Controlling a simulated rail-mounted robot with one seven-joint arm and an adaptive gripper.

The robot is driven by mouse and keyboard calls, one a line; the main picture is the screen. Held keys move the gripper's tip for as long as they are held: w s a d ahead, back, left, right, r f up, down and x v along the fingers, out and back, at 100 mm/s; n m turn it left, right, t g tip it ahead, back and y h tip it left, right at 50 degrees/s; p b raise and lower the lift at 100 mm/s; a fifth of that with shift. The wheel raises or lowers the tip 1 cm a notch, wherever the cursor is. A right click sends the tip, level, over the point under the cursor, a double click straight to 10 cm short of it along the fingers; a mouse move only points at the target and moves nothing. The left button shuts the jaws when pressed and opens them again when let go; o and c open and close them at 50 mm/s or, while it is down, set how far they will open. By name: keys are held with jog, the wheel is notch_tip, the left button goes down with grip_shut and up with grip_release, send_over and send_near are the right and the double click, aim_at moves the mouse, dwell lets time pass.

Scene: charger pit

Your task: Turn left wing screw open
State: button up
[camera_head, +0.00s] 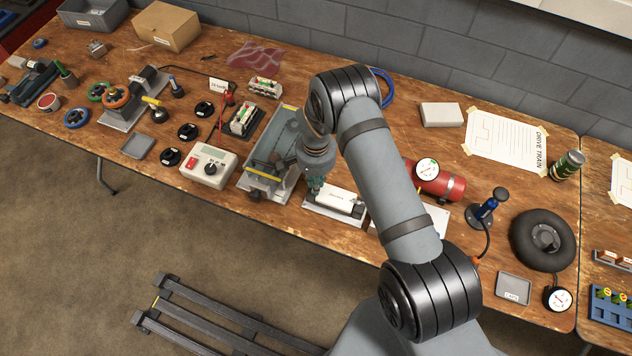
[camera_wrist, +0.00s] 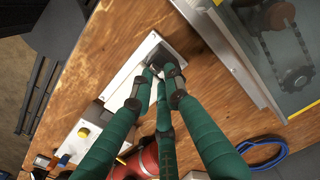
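A pale fixture (camera_head: 338,201) with a white labelled block on a metal plate lies at the table's front edge. In the wrist view its pale plate (camera_wrist: 126,75) runs diagonally under my fingers. My gripper (camera_head: 314,184) is low over the fixture's left end. In the wrist view the long green fingers of my gripper (camera_wrist: 158,72) converge there, their dark tips close together around a small dark grey part. I cannot make out the left wing screw; the fingertips cover that spot. Whether they touch or grip anything is unclear.
A chain-drive unit (camera_head: 262,172) stands close to the left of my gripper. A red tank (camera_head: 448,184) with a gauge stands to the right. A control box (camera_head: 208,168) is farther left. My arm hides part of the table.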

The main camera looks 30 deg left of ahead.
grip_shut()
jog(key=shift+f, duration=0.1)
jog(key=shift+w+f+b, duration=0.1)
jog(key=shift+b, duration=0.5)
jog(key=shift+n+b, duration=0.35)
jog(key=shift+n, duration=0.15)
jog(key=shift+r, duration=0.2)
jog(key=shift+o, duration=2.2)
grip_release()
notch_tip(320, 180, up, 12)
